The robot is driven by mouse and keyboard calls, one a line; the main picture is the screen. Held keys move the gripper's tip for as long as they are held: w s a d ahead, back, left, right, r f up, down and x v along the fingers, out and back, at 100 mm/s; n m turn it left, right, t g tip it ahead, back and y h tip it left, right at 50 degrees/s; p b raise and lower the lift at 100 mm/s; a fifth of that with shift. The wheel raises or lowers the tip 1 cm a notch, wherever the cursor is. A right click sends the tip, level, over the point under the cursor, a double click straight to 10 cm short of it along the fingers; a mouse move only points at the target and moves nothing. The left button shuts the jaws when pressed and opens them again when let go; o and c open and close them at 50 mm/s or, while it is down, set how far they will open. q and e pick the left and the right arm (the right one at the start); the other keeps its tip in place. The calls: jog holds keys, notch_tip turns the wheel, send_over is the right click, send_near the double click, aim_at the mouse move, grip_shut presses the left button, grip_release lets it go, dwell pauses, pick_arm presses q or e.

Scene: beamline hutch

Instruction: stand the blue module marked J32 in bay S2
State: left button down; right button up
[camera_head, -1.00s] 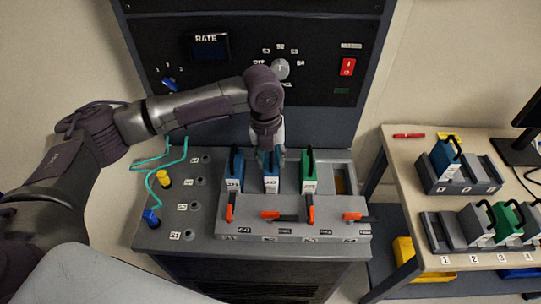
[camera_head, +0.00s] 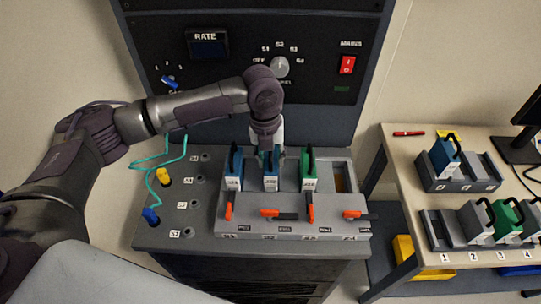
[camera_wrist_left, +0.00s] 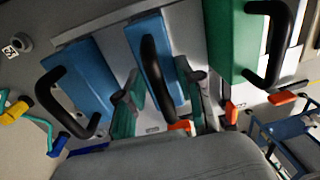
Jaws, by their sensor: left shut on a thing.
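My left gripper (camera_head: 268,152) is over the second bay from the left of the bench rack (camera_head: 335,229). Its teal fingers (camera_wrist_left: 160,102) are closed about the black handle of a blue module (camera_head: 271,183), also in the left wrist view (camera_wrist_left: 178,62). That module stands upright in the second bay; its label is too small to read surely, and whether it is fully seated cannot be told. The orange lever of this bay (camera_head: 277,214) lies sideways. My right gripper is not in view.
Another blue module (camera_head: 233,183) stands close on the left and a green module (camera_head: 309,183) on the right. The fourth bay (camera_head: 341,182) holds no module. Teal cables (camera_head: 150,180) hang at the left. A side table (camera_head: 405,160) bears more modules in racks.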

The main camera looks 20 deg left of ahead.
pick_arm(q)
jog(key=shift+f, duration=0.25)
jog(key=c, duration=0.7)
grip_release()
jog(key=shift+o, duration=0.2)
notch_tip(320, 180, up, 12)
jog(key=shift+s+a, duration=0.15)
jog(key=shift+a, duration=0.3)
